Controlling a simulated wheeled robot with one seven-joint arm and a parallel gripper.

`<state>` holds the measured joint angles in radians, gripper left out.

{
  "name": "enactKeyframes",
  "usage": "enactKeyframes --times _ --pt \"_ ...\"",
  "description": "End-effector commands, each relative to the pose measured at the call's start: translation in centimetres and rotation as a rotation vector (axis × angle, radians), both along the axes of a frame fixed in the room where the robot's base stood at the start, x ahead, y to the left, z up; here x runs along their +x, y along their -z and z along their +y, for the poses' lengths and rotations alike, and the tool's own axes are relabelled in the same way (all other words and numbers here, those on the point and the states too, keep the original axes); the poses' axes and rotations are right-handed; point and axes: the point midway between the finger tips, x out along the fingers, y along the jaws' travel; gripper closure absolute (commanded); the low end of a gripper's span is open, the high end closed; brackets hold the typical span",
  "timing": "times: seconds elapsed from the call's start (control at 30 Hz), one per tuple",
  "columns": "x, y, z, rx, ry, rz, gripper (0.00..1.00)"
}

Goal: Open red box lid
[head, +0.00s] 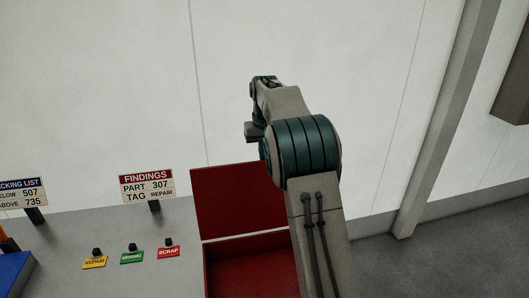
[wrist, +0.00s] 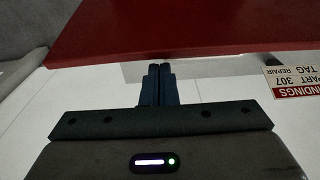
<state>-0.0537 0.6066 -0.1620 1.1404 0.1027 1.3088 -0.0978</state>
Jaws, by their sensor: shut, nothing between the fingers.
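The red box (head: 250,268) sits at the right end of the grey table, partly behind my arm in the head view. Its red lid (head: 232,198) stands raised at the back, and the empty-looking red inside shows. In the wrist view the lid (wrist: 190,30) fills the top as a broad red panel. My gripper (wrist: 160,68) is shut and empty, its fingertips pointing toward the lid's edge. I cannot tell whether they touch it. In the head view my arm hides the fingers and the right part of the box.
Yellow, green and red tags (head: 168,252) lie in front. A blue bin (head: 14,272) is at far left. A wall is behind; a post (head: 437,120) stands right.

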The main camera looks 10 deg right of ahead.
Motion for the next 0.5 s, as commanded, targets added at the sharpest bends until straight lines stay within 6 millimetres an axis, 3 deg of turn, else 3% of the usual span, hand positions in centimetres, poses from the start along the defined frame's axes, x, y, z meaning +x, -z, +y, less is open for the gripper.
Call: enactKeyframes --times 0.5 --pt "-0.58 -0.09 -0.01 0.0 0.0 0.0 1.0"
